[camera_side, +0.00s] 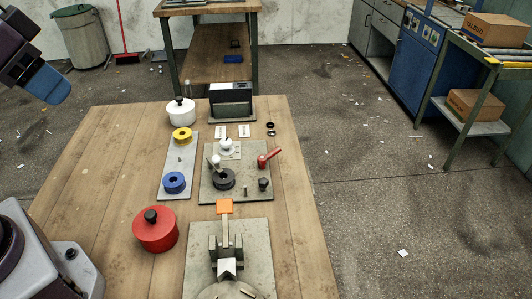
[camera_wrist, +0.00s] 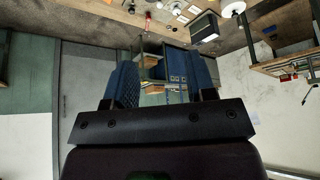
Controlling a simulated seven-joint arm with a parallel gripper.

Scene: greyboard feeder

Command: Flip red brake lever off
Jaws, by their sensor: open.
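The red brake lever (camera_side: 268,157) sits at the right edge of a grey plate (camera_side: 207,188) in the middle of the table, in the side view. Its red arm slants up to the right. The same plate carries a black ring, a white knob and a small black knob. My gripper (camera_side: 48,88) is high at the upper left of the side view, well away from the lever and beyond the table's left edge. In the wrist view my gripper (camera_wrist: 162,70) shows two blue fingers apart with nothing between them.
A red lidded pot (camera_side: 155,232), a white pot (camera_side: 181,113), a plate with yellow and blue rings (camera_side: 174,184) and a black box (camera_side: 231,102) stand around the plate. An orange-tipped fixture (camera_side: 225,207) rises in front. The table's left side (camera_side: 90,180) is mostly bare.

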